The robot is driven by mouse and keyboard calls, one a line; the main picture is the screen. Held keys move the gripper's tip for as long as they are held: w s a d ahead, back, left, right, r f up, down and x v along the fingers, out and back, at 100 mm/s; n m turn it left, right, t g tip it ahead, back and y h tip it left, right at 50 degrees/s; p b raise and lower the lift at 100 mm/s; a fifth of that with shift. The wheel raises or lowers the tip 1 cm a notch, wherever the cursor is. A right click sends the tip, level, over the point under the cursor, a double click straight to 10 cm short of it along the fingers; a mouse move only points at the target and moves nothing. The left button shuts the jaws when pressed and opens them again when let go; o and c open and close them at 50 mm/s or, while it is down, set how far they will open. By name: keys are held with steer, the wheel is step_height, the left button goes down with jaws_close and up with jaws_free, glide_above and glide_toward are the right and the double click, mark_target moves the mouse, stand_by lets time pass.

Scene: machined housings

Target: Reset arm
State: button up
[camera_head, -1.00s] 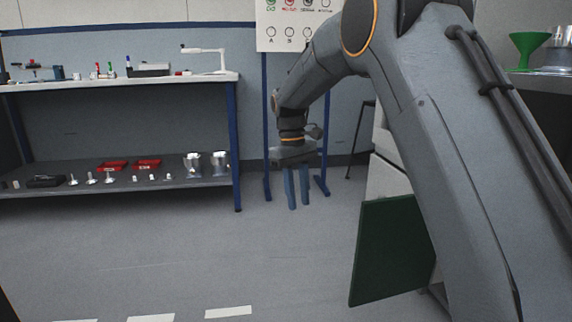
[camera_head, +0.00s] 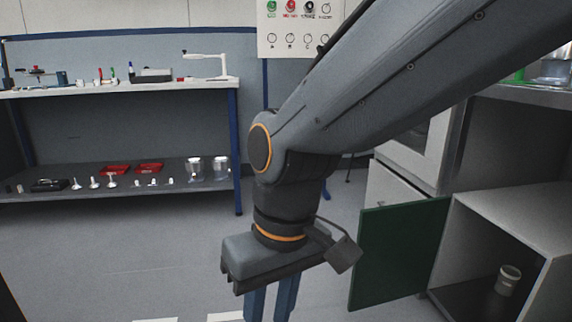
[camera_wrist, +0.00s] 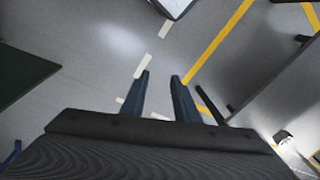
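My gripper (camera_head: 270,303) hangs pointing down in front of my body in the head view, with its fingertips cut off by the bottom edge. In the wrist view my gripper (camera_wrist: 160,76) shows two blue fingers spread apart with only floor between them. It is open and empty, and it touches nothing that I can see. My arm crosses the head view from the upper right to the middle.
A green cabinet door (camera_head: 398,252) stands open at the right, beside a cabinet holding a metal housing (camera_head: 508,280). A workbench (camera_head: 120,88) with tools and a lower shelf (camera_head: 110,190) is at the left. The floor (camera_head: 110,260) between is clear.

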steer(key=s+d+r+m+p, duration=0.2)
steer(key=d+r+p, duration=0.9)
steer(key=p, duration=0.8)
steer(key=s+d+r+m+h+p, duration=0.1)
steer(key=d+r+m+p, duration=0.3)
steer(key=d+r+p, duration=0.6)
step_height(320, 180, up, 7)
steer(key=p, duration=0.9)
steer(key=shift+s+d+m+h, duration=0.3)
steer(key=shift+s+d+m, duration=0.05)
steer(key=shift+d+m, duration=0.05)
steer(key=shift+a+f, duration=0.1)
